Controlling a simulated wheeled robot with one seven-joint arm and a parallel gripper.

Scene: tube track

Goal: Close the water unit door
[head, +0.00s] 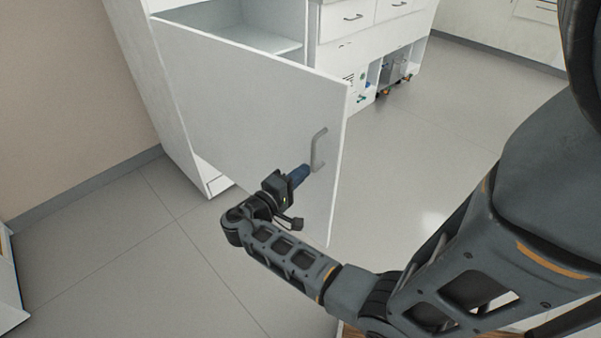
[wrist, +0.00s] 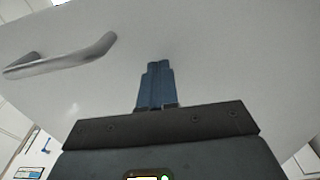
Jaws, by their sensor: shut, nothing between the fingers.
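The white water unit door (head: 240,95) stands open, swung out from its white cabinet. A grey bar handle (head: 318,150) is mounted near the door's free edge. My gripper (head: 303,172) is at the outer face of the door, just below and left of the handle. In the wrist view the blue fingers (wrist: 156,68) are shut together and empty, pointing at the door's plain face (wrist: 220,60). The handle (wrist: 65,56) lies to the left of the fingers there, clear of them. I cannot tell whether the fingertips touch the door.
The cabinet's open interior (head: 235,35) shows a shelf above the door. White drawers (head: 350,18) and a lower bay with small items stand behind. A beige wall (head: 60,90) is at left. The grey floor (head: 400,150) right of the door is clear.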

